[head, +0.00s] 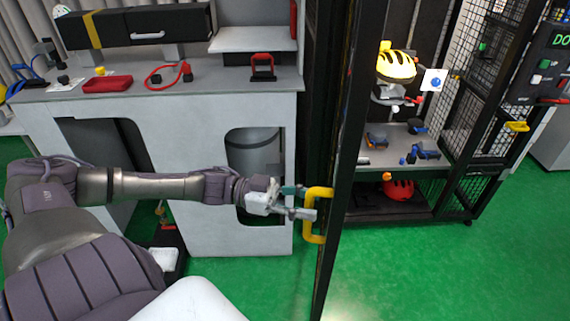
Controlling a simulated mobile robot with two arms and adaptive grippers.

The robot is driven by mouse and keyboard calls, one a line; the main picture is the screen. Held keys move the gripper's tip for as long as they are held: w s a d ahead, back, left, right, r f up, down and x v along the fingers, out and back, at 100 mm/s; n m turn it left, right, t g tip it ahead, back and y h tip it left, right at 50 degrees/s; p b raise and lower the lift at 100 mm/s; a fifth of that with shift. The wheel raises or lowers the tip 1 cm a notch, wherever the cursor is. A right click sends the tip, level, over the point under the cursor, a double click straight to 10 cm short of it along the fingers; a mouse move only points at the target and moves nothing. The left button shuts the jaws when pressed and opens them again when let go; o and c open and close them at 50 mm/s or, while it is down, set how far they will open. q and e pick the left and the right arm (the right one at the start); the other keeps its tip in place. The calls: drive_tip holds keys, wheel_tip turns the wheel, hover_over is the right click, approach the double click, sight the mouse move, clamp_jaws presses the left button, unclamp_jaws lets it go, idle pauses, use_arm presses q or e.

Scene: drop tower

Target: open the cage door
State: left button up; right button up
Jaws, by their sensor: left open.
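The cage door shows as a dark, narrow upright frame (341,150), seen nearly edge-on in the middle of the head view. A yellow D-shaped handle (329,193) is fixed to its left side. My left gripper (305,202) reaches in from the left at the handle, its fingers apart. One finger is near the handle's upper bend and the other overlaps its upright bar. I cannot tell whether they touch it. My right gripper is not in view.
A grey bench (180,90) with tools stands behind my left arm. Green floor (440,270) is clear at the lower right.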

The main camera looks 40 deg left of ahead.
use_arm(q)
drive_tip(key=v, duration=1.1)
drive_tip(key=shift+a, duration=0.25)
drive_tip(key=shift+s+f, duration=0.1)
